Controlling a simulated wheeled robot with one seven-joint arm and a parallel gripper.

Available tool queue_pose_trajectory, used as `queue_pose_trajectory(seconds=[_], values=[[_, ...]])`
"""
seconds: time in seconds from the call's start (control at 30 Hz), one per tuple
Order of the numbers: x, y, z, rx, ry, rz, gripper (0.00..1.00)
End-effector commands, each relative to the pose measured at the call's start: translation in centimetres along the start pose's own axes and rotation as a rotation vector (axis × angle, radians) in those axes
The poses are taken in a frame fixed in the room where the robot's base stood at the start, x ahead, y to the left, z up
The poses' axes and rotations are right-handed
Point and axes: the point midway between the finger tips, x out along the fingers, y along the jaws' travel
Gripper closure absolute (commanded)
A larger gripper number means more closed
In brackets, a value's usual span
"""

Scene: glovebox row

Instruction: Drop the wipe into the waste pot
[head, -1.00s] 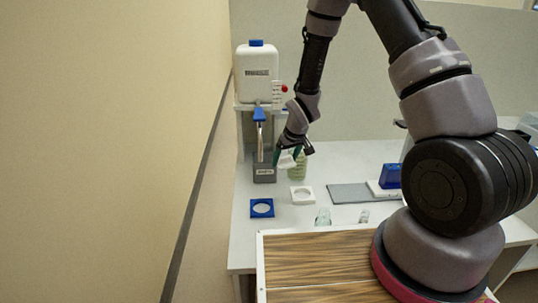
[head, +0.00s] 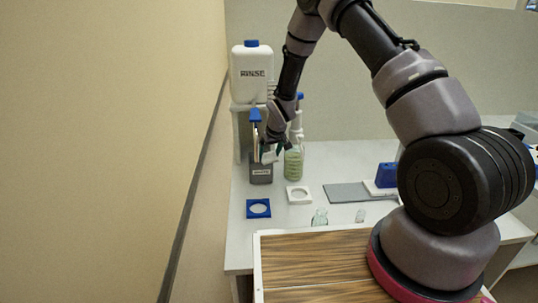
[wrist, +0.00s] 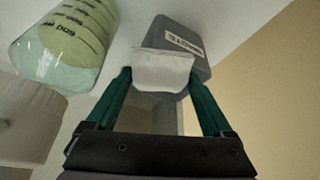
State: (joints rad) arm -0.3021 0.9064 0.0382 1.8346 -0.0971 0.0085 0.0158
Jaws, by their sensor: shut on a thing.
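My gripper (head: 275,155) is shut on a white wipe (wrist: 162,71). In the wrist view the wipe lies between the two green fingertips. In the head view the wipe (head: 269,157) is small and partly covered by my gripper. The waste pot (head: 261,173) is a dark grey square pot with a white label, standing on the bench beneath the blue-capped spout. In the wrist view the waste pot (wrist: 178,33) shows just behind the wipe, its label readable upside down. The wipe overlaps the pot's upper right edge in the head view; I cannot tell whether they touch.
A clear bottle of green liquid (head: 293,163) stands close to the right of the pot. A white rinse tank (head: 251,75) is behind. A blue holder (head: 258,208), a white holder (head: 299,195) and small glass vessels (head: 320,217) are in front. The wall is at left.

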Motion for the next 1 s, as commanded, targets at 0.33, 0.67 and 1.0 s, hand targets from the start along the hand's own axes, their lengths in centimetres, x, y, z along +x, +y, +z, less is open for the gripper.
queue_pose_trajectory(seconds=[0.33, 0.67, 1.0], values=[[0.6, 0.0, 0.3, 0.000, 0.000, 0.000, 0.74], [0.8, 0.0, 0.3, 0.000, 0.000, 0.000, 0.00], [-2.4, 0.0, -0.1, 0.001, 0.003, 0.000, 0.00]])
